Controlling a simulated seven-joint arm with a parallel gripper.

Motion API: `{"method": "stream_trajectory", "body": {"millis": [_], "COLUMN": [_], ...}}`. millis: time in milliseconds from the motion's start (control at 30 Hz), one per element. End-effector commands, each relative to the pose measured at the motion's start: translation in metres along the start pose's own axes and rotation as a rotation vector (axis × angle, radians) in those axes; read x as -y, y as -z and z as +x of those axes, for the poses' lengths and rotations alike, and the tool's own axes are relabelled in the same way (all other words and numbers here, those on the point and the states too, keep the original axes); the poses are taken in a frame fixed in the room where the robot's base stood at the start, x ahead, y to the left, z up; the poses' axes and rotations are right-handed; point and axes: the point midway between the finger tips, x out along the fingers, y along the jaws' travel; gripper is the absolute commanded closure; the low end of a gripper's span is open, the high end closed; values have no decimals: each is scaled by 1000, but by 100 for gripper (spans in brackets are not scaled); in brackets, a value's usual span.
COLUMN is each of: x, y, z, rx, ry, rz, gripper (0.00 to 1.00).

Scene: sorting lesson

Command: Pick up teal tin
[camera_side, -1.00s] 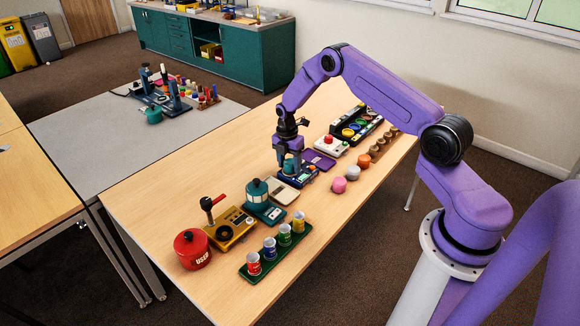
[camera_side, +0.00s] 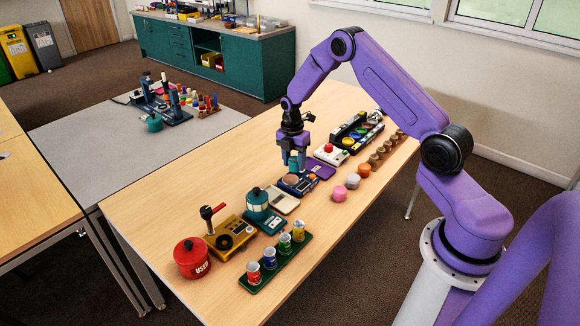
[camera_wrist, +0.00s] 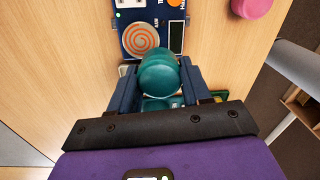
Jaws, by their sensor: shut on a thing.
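The teal tin (camera_wrist: 160,75) is round and glossy in the wrist view, held between the two dark blue fingers of my gripper (camera_wrist: 160,85). In the side view the tin (camera_side: 293,162) is a small teal patch, mostly hidden by the fingers of my gripper (camera_side: 295,155). My gripper is shut on it and holds it above the blue device (camera_side: 297,183). That device has a round plate with an orange spiral (camera_wrist: 140,38), which is uncovered.
A pale flat device (camera_side: 283,199), a teal device with a domed top (camera_side: 257,203) and a red pot (camera_side: 191,257) stand toward the front left. Pink (camera_side: 338,193) and orange (camera_side: 364,171) round pieces lie to the right.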

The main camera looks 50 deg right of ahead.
Motion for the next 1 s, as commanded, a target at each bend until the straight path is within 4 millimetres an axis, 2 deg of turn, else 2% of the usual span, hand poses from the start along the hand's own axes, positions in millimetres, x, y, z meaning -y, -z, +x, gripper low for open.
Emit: {"method": "stream_trajectory", "body": {"millis": [167,400,600,833,1000], "x": [26,66,91,104,102], "y": [10,28,39,43,19], "z": [-31,-45,-54,-60,-58], "rx": [1,0,0,1,8], "ry": [-2,-1,0,-2,-16], "rz": [0,1,0,2,7], "gripper": [89,89,89,89,89]}}
